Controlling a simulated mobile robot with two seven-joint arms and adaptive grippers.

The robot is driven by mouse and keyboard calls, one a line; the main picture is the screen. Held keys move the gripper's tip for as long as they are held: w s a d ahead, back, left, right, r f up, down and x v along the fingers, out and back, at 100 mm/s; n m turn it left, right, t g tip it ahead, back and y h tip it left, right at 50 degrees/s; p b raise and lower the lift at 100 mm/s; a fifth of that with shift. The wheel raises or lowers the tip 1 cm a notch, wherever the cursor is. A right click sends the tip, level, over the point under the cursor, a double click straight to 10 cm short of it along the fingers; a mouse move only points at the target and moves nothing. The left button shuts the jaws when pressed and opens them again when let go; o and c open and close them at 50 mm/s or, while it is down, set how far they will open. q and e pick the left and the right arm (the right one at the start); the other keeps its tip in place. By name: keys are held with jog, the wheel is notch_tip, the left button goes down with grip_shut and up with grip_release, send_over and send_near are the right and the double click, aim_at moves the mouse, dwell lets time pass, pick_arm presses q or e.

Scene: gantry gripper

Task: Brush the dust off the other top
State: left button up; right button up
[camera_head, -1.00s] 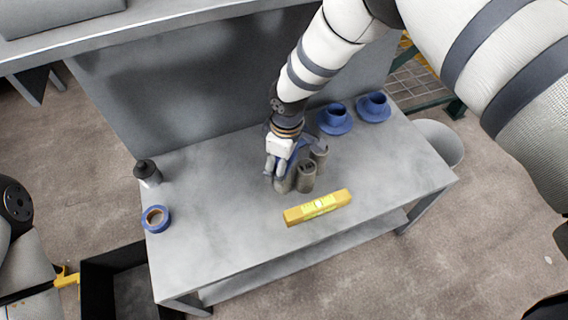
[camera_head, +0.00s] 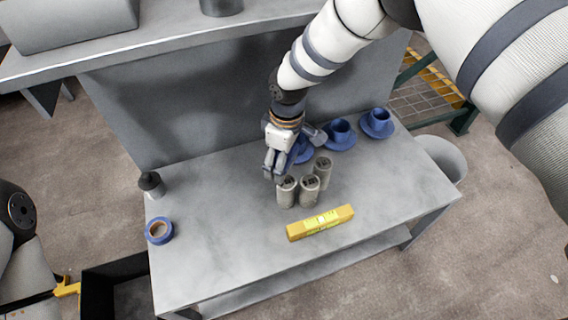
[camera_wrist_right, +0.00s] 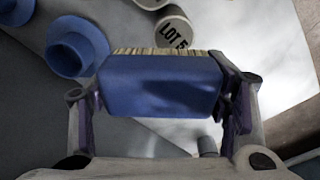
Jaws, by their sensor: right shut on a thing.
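My right gripper (camera_head: 290,153) is shut on a blue brush, beside and behind the three grey cans. In the right wrist view the blue brush (camera_wrist_right: 160,85) spans between the fingers, with pale bristles along its far edge. The cans stand upright close together: a left can (camera_head: 287,191), a middle can (camera_head: 309,190) and a back right can (camera_head: 322,169). Their tops carry dark marks. One can's top (camera_wrist_right: 172,32) reads "LOT 5" in the right wrist view, beyond the bristles and apparently apart from them. Dust cannot be made out. My left gripper is not in view.
A yellow level (camera_head: 320,222) lies in front of the cans. Blue tape (camera_head: 159,230) and a dark-capped bottle (camera_head: 151,184) are at the left. The front left is clear.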

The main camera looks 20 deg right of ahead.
jog(key=shift+r, duration=0.8)
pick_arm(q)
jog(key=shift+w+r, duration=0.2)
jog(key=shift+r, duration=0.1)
pick_arm(e)
jog(key=shift+f, duration=0.15)
notch_tip(320, 180, up, 3)
jog(key=shift+r+p, duration=0.1)
jog(key=shift+p, duration=0.6)
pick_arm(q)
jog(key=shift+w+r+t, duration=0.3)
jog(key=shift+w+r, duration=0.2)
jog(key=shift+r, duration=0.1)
